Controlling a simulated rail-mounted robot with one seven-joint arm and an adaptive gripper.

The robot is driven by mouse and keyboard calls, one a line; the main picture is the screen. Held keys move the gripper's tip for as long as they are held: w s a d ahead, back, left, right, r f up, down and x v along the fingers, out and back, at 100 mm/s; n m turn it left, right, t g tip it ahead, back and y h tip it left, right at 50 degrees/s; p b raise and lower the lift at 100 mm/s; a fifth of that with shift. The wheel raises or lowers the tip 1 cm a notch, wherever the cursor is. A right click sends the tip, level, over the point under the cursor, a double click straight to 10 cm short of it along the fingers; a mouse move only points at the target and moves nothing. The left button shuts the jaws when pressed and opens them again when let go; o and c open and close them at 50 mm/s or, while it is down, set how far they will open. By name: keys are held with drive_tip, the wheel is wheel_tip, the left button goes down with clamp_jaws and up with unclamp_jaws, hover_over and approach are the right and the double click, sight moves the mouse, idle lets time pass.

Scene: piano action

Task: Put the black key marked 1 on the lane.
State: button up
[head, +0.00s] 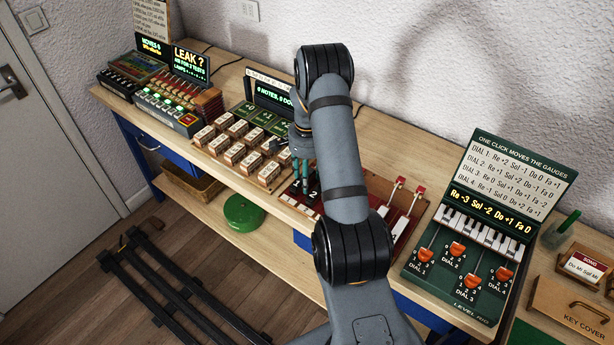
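In the head view, my gripper (305,178) points down beside my arm's forward link, in the middle of the bench. Its teal fingers are small and partly hidden, and I cannot tell how far apart they are. A dark block marked 1 (296,184), apparently the black key, shows just under the fingers at the left of a dark red board. A dark block marked 2 (313,195) is beside it. I cannot tell whether the fingers touch either block. My arm hides much of the board, and I cannot make out the lane for certain.
Rows of labelled wooden blocks (238,152) stand left of my gripper. White keys with red tops (407,212) are right of my arm. A green dial console (462,262) stands farther right, near a wooden key cover (570,305). A green stool (245,213) is below the bench.

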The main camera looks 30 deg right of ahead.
drive_tip(key=shift+r, duration=0.55)
wheel_tip(320, 180, up, 11)
drive_tip(key=b, duration=0.1)
drive_tip(key=shift+r, duration=0.1)
